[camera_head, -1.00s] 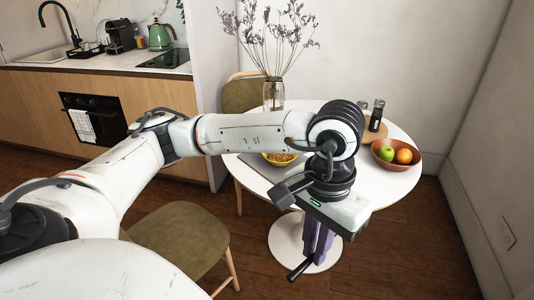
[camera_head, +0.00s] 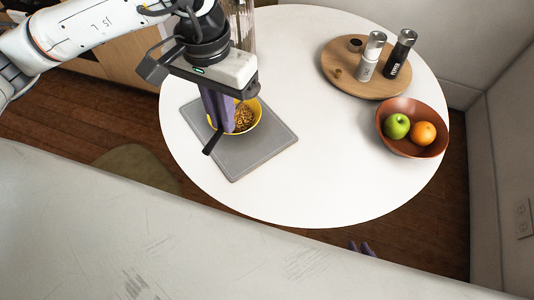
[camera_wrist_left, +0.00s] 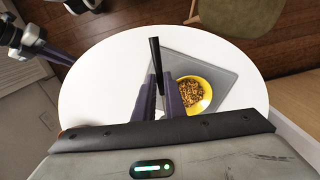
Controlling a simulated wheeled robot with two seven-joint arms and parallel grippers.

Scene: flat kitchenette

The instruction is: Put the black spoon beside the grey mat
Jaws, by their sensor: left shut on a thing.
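The black spoon (camera_head: 212,144) is shut in my left gripper (camera_head: 225,122), its dark handle sticking out from the purple fingers. In the left wrist view the spoon (camera_wrist_left: 154,58) stands out past the fingers of my left gripper (camera_wrist_left: 172,100). The grey mat (camera_head: 262,150) lies on the white table, below and behind my left gripper; it also shows in the left wrist view (camera_wrist_left: 222,70). My right gripper (camera_head: 361,247) shows only as small purple fingertips beyond the table's near edge; whether they are open is unclear.
A yellow bowl of cereal (camera_head: 257,113) stands on the mat, partly hidden by my left gripper. A brown fruit bowl (camera_head: 397,149) and a round wooden board (camera_head: 345,85) with two shakers stand to the right. The white table (camera_head: 320,160) is clear between them and the mat.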

